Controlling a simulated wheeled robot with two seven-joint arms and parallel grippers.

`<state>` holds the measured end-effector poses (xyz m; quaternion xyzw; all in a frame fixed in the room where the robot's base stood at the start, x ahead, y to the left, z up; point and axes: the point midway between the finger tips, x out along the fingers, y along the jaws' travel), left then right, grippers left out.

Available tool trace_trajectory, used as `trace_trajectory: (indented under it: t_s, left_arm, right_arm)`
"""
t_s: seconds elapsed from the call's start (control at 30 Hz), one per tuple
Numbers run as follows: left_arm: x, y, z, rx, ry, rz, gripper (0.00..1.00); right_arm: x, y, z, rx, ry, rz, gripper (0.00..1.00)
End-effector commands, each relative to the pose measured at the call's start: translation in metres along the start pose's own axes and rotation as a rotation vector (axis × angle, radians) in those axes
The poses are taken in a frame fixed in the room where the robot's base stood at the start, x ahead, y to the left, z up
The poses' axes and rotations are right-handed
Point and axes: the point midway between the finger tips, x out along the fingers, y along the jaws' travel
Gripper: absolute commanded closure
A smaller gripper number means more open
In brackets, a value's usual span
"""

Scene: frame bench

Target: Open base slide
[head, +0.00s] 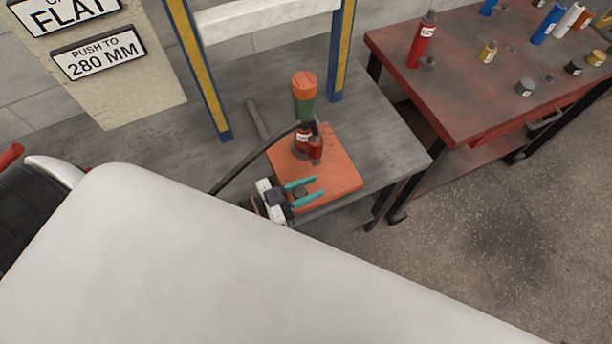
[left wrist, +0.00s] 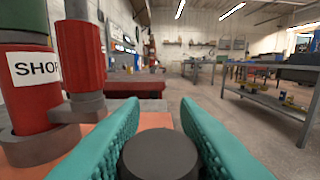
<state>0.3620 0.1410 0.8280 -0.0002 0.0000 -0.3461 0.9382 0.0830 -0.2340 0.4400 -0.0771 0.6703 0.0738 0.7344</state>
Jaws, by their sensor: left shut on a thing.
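An orange base plate (head: 340,165) lies on the grey bench near its front edge. A red jack (head: 303,140) with a labelled body stands on it, with an orange-topped green part (head: 304,95) above. In the left wrist view the jack (left wrist: 28,85) is at the left, close to the fingers. My left gripper (head: 302,193), with teal fingers, is at the near part of the plate. In the left wrist view the gripper (left wrist: 160,140) is shut on a dark round knob (left wrist: 160,158), one finger on each side. My right gripper is in neither view.
Blue and yellow posts (head: 342,50) stand on the grey bench (head: 385,150) behind the plate. A dark hose or lever (head: 245,165) runs left from the jack. A red table (head: 450,80) with bottles and small parts is at the right. Signs (head: 97,53) hang at upper left.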

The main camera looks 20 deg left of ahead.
Motion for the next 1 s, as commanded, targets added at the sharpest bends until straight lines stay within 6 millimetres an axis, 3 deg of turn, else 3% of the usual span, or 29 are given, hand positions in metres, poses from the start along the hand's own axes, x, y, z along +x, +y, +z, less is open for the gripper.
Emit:
trace_trajectory:
  t_s: [0.27, 0.3, 0.4, 0.83, 1.0]
  left_arm:
    - [-0.001, -0.001, -0.001, 0.001, 0.003, 0.0, 1.0]
    - [-0.001, -0.001, -0.001, 0.001, 0.003, 0.0, 0.65]
    - [-0.001, 0.0, -0.001, 0.001, 0.002, 0.0, 0.5]
    - [0.0, 0.0, 0.0, 0.0, 0.001, 0.0, 0.5]
    - [-0.013, 0.0, -0.002, 0.0, 0.003, 0.0, 0.5]
  right_arm:
    - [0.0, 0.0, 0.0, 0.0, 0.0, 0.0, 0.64]
    - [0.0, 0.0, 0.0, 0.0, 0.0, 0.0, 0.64]
    - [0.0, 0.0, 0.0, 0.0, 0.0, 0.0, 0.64]
    - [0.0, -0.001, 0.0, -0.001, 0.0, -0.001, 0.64]
    - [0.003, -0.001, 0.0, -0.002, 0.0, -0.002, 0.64]
